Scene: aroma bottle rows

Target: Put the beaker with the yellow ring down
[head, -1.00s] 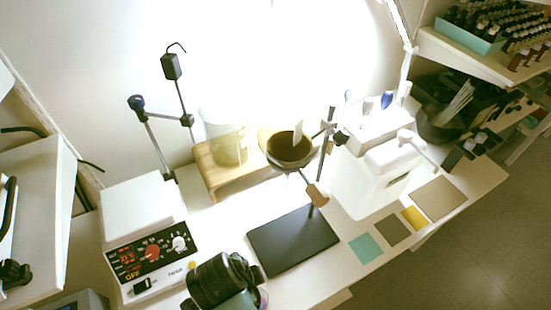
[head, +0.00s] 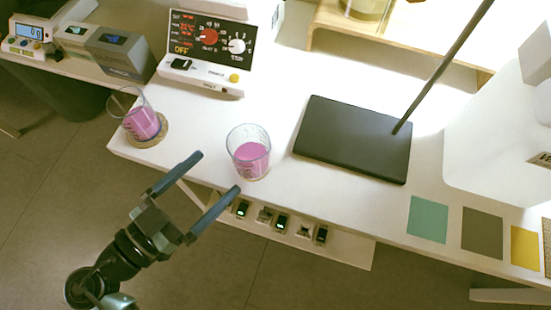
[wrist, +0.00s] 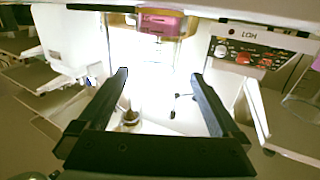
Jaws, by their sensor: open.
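A clear beaker with pink liquid (head: 249,158) stands upright on the white table near its front edge. My gripper (head: 219,172) is open and empty, its two fingers pointing toward this beaker from the front left, with the fingertips short of it. In the wrist view a beaker with pink liquid (wrist: 160,23) shows at the top, beyond the fingertips, with yellowish edging. A second beaker with pink liquid (head: 142,122) stands at the table's left corner on a round cork coaster (head: 150,136). I cannot make out a yellow ring on either beaker in the head view.
A hotplate with a control panel (head: 208,45) stands behind the beakers. A black stand base (head: 352,138) with a slanting rod lies to the right. Green (head: 428,219), grey and yellow squares lie along the front right. Switches (head: 282,222) sit below the table edge.

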